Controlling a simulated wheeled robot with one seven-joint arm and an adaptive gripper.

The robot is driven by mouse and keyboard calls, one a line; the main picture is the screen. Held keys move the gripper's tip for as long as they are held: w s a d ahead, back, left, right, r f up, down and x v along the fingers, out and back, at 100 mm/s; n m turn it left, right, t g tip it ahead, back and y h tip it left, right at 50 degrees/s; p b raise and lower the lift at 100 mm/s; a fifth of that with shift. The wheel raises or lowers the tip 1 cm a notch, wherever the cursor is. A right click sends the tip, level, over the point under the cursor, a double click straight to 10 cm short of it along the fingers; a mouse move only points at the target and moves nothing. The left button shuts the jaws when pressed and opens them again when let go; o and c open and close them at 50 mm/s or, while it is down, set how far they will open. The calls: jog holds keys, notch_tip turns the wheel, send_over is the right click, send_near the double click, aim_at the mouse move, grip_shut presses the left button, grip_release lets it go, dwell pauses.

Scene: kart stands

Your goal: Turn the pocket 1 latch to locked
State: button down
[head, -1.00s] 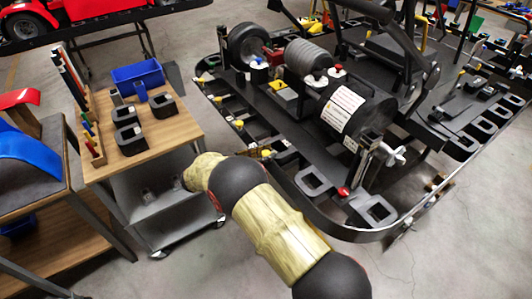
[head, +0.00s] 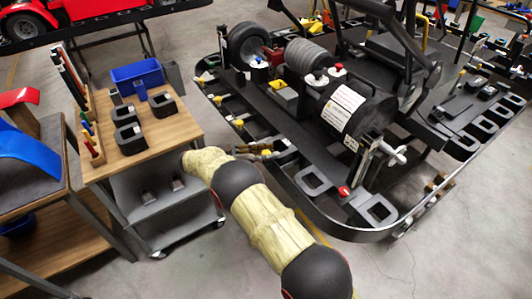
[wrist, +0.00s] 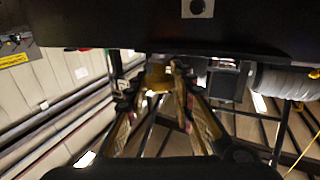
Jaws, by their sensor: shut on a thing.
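My gripper (head: 266,151) reaches the outer left rail of the black kart stand. In the wrist view, my gripper's two fingers (wrist: 160,90) converge on a yellow-brown knob-like piece (wrist: 158,76), which appears to be a latch; the fingers close on its sides. Other yellow latches (head: 238,123) sit along the same rail, farther back. I cannot read a pocket number or the held latch's turn position.
The stand's black rim (head: 345,232) and its pockets (head: 313,180) curve round to the right. The wooden-topped cart (head: 150,150), with a blue bin (head: 138,76), stands left of my arm. A dark panel (wrist: 190,25) spans the top of the wrist view. Open floor lies in front.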

aim_at(266, 152)
jog(key=c, duration=1.6)
grip_release()
jog(key=shift+r, duration=0.1)
notch_tip(266, 152, up, 10)
jog(key=shift+f, duration=0.1)
